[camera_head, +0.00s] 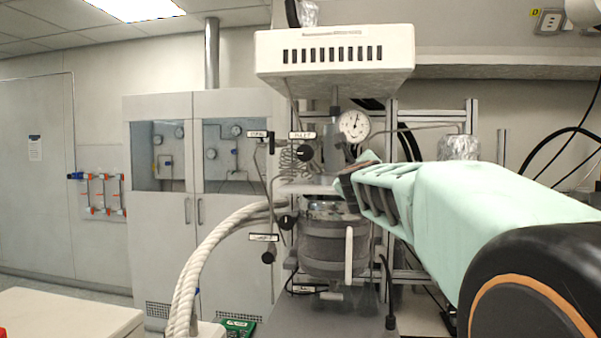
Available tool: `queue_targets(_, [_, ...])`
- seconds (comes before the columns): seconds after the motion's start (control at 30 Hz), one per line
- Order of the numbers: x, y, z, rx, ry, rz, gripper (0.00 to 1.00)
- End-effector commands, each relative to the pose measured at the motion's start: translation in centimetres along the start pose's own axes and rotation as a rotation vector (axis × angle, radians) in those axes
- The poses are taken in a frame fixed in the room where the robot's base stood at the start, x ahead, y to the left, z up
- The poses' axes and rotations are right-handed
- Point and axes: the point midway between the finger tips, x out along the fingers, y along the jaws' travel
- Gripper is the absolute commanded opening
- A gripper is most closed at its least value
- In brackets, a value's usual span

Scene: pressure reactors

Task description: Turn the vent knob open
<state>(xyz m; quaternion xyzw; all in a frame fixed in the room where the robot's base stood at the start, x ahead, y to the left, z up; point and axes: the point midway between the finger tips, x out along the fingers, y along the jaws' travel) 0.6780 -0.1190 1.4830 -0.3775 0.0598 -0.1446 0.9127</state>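Several black knobs and handles with small white labels sit at the left of the reactor head. One round knob (305,152) is under a label, a dark handle (271,145) stands left of it, another knob (287,222) is lower, and one (268,257) is at the bottom left. The labels are too small to read surely, so I cannot tell which is the vent knob. My gripper (349,186) reaches in from the right, its dark fingertips in front of the reactor head, right of the upper knob. The gap between its fingers is not clear.
The steel reactor vessel (335,245) stands below the fingertips. A pressure gauge (354,125) is just above them, and a white slotted box (335,57) overhangs. Thick white hoses (208,258) curve at the left. Grey cabinets (160,215) stand behind.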

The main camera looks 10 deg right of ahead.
Motion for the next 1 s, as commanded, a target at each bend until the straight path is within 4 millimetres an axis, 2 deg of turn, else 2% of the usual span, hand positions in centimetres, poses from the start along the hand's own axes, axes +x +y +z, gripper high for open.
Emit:
queue_targets(0.33, [0.24,0.02,-0.01,-0.001,0.000,0.001,0.48])
queue_targets(0.7, [0.22,0.03,0.00,-0.001,0.000,0.001,0.07])
queue_targets(1.0, [0.22,-0.03,0.01,-0.038,0.000,0.000,0.07])
